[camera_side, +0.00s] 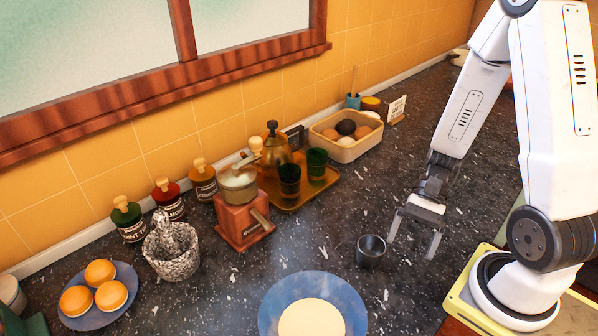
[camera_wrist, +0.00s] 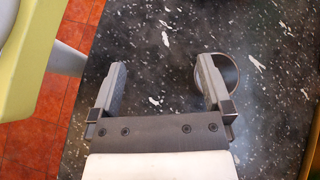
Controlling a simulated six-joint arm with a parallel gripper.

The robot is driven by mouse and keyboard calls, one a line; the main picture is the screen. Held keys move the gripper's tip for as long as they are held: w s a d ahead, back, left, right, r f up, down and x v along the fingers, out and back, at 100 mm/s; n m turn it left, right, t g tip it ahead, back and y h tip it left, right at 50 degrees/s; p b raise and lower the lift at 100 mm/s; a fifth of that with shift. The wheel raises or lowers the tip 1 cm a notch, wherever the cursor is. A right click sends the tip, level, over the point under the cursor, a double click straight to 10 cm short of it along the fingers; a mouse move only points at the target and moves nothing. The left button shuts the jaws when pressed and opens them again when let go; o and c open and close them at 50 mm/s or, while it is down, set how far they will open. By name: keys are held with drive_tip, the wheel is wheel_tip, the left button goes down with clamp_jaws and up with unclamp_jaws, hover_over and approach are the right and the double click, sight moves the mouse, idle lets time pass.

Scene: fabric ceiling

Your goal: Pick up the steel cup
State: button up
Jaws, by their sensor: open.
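The steel cup (camera_side: 371,252) is a small dark grey metal cup standing upright on the black speckled counter, in the lower middle of the side view. My gripper (camera_side: 411,248) is open and empty, fingers pointing down, just right of the cup. In the wrist view, my gripper (camera_wrist: 160,82) has its fingers spread wide with bare counter between them. The cup (camera_wrist: 232,75) shows there at the right finger, which hides part of it. The cup is not between the fingers. I cannot tell whether the finger touches it.
A blue plate (camera_side: 270,312) with a pale round food lies left of and nearer than the cup. A red coffee grinder (camera_side: 243,222), a speckled mortar (camera_side: 172,255) and an amber tray (camera_side: 320,186) with dark glasses stand farther left and back. Counter (camera_side: 330,235) around the cup is mostly clear.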

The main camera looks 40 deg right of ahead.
drive_tip(key=shift+w+r+m+t+y, duration=0.1)
drive_tip(key=shift+r+m+t+y, duration=0.05)
drive_tip(key=shift+m+t+y, duration=0.35)
drive_tip(key=shift+w+r+m+t+y, duration=0.1)
drive_tip(key=shift+m+t+y, duration=0.2)
drive_tip(key=shift+m+y, duration=0.3)
drive_tip(key=w+d+r+m+t+y, duration=0.1)
drive_tip(key=m+t, duration=0.1)
drive_tip(key=t, duration=0.1)
drive_tip(key=w+d+m+t+y, duration=0.1)
drive_tip(key=m+t, duration=0.1)
drive_tip(key=m, duration=0.1)
drive_tip(key=w+d+r+m+t+y, duration=0.1)
drive_tip(key=d+m+t, duration=0.1)
drive_tip(key=t, duration=0.1)
drive_tip(key=shift+r+t+y, duration=0.3)
drive_tip(key=shift+r+y, duration=0.05)
drive_tip(key=shift+y, duration=0.05)
drive_tip(key=shift+f, duration=0.15)
approach(372, 246)
drive_tip(key=shift+a+r, duration=0.45)
drive_tip(key=shift+a, duration=0.3)
drive_tip(key=shift+a+r, duration=0.45)
drive_tip(key=shift+a, duration=0.25)
drive_tip(key=shift+a+r, duration=0.5)
drive_tip(key=shift+a, duration=0.25)
drive_tip(key=shift+x, duration=0.85)
drive_tip(key=shift+w, duration=0.1)
drive_tip(key=shift+x, duration=2.85)
